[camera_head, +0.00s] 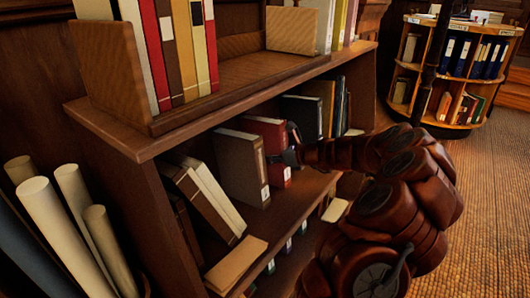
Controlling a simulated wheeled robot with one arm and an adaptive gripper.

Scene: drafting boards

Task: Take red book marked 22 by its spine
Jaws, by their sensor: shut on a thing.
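The red book (264,128) stands upright on the middle shelf of the bookcase, just right of a brown book (239,166). A small white label shows low on its spine; I cannot read a number on it. My gripper (290,146) reaches in from the right and is shut on the red book at its spine. One dark finger shows against the spine; the far side of the grip is partly hidden. The red book still stands among the others on the shelf.
Dark books (302,117) stand right of the red book. Leaning books (212,199) and a flat tan book (236,264) are at the left. The bookcase's top board (110,128) overhangs the shelf. Paper rolls (62,230) stand at left. A round bookcase (458,64) is at back right.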

